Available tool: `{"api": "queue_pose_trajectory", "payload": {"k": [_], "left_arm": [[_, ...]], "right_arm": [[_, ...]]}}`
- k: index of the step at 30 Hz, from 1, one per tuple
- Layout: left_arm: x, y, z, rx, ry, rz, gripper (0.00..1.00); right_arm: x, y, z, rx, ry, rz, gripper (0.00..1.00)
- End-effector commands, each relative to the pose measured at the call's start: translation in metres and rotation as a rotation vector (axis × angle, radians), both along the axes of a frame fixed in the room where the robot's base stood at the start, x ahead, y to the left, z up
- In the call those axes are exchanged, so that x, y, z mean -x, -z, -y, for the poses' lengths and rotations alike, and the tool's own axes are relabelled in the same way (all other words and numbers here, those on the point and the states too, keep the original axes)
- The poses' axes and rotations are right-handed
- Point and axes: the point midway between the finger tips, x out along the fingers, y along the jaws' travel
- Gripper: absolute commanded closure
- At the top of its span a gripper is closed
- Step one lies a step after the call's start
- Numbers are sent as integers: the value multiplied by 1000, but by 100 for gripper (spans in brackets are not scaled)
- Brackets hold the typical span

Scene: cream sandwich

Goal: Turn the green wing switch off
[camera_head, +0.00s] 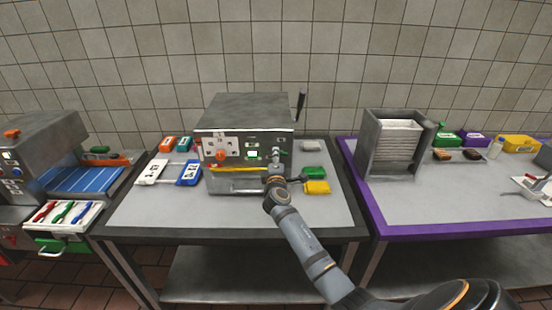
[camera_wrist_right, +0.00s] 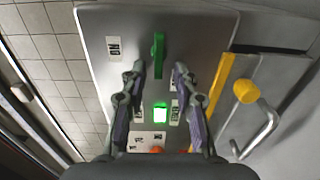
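The green wing switch (camera_wrist_right: 158,55) is on the grey machine's panel. In the right wrist view its handle runs up and down the picture, with a label reading ON, turned over, to its left. A lit green lamp (camera_wrist_right: 160,113) glows below it. In the head view the switch (camera_head: 283,152) is a small green bit, partly covered by my right gripper (camera_head: 275,160). In the wrist view my right gripper (camera_wrist_right: 159,70) is open, one finger on each side of the switch's lower part, with gaps on both sides. My left gripper is in neither view.
The machine (camera_head: 245,112) stands on the middle table, with an orange knob (camera_head: 221,155) on its panel and a yellow bar (camera_wrist_right: 220,88) along its edge. Blue, white, green and yellow items lie on both sides. The table front (camera_head: 190,212) is clear.

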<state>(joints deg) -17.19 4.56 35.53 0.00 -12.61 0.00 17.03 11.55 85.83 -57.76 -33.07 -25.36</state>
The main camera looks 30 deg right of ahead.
Motion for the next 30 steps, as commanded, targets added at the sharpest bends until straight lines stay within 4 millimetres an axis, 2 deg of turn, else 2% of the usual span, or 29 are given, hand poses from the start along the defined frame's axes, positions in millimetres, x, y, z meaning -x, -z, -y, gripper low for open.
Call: {"api": "queue_pose_trajectory", "payload": {"k": [7, 10, 21, 25, 30], "left_arm": [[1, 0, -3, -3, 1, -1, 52], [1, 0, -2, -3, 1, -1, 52], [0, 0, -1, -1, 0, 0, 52], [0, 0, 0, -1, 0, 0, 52], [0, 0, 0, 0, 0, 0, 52]], "right_arm": [[1, -1, 0, 0, 0, 2, 69], [8, 0, -5, 0, -1, 1, 69], [80, 1, -49, -3, -1, -1, 69], [95, 0, -59, -3, -1, 1, 69], [103, 0, -63, 0, 0, 0, 69]]}}
